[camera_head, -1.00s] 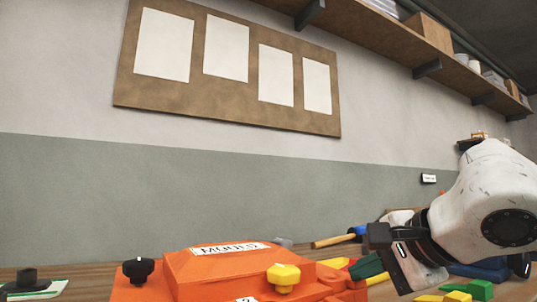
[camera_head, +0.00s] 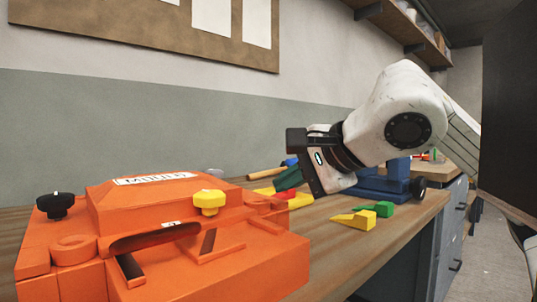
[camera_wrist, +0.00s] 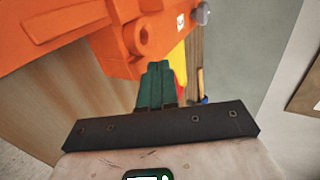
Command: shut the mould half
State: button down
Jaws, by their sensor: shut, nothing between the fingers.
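The orange mould (camera_head: 205,275) sits on the wooden bench at the left in the head view. My gripper (camera_head: 288,179), with dark green fingers, is shut and empty beyond the mould's right rear side. In the wrist view the fingers (camera_wrist: 157,85) point toward the orange mould (camera_wrist: 110,40), close to its edge; contact is unclear.
Yellow (camera_head: 354,220) and green (camera_head: 379,208) pieces lie on the bench to the right. A blue object (camera_head: 385,183) stands behind them, partly hidden by my arm. A wooden-handled hammer (camera_head: 268,172) lies behind my gripper. The front right of the bench (camera_head: 340,255) is clear.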

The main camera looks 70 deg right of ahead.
jog(key=p+v, duration=0.3)
jog(key=v, duration=0.7)
jog(key=shift+s+r, duration=0.15)
jog(key=shift+r, duration=0.4)
jog(key=shift+a, duration=0.1)
